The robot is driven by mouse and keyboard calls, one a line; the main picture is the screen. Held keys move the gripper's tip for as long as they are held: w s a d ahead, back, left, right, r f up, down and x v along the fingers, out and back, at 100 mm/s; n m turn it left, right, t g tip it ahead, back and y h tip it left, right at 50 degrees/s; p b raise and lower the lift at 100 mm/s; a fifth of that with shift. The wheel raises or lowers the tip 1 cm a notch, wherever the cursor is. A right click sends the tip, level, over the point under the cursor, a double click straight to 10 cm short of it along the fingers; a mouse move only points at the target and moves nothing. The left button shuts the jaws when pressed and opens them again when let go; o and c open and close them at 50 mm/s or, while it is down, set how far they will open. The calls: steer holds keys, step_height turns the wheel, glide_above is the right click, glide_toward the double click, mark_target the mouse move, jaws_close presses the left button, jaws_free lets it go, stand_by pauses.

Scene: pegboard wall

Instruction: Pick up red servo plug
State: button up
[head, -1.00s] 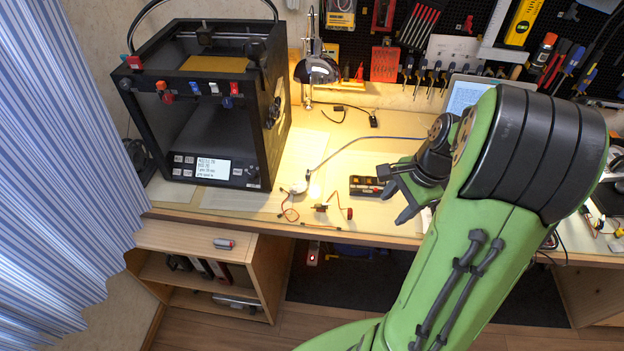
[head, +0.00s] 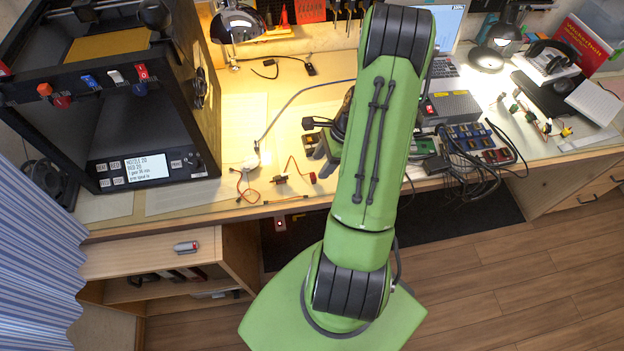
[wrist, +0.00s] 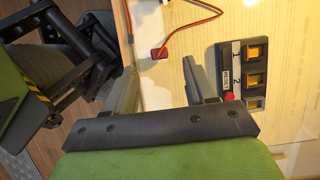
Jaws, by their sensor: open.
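The red servo plug (head: 312,177) lies near the front edge of the desk, at the end of a thin red-orange cable. In the wrist view the red plug (wrist: 158,53) lies on the pale desk top, just beyond and between my fingertips, with its cable leading up and right. My gripper (wrist: 160,75) is open with nothing between its fingers. In the head view my gripper (head: 317,142) is partly hidden behind my green arm, above and slightly right of the plug. A small servo (head: 280,179) lies left of the plug.
A dark box with orange windows (wrist: 230,72) stands close right of my right finger. The desk's front edge (wrist: 124,30) runs by my left finger. A 3D printer (head: 130,130) stands left. A lamp (head: 235,25), a grey box (head: 452,108) and tangled cables surround the arm.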

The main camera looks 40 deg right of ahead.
mark_target(314, 175)
steer(key=b+x, duration=0.1)
steer(key=x, duration=0.4)
steer(key=shift+f, duration=0.2)
steer(key=shift+r, duration=0.1)
steer(key=shift+c, duration=0.4)
jaws_close()
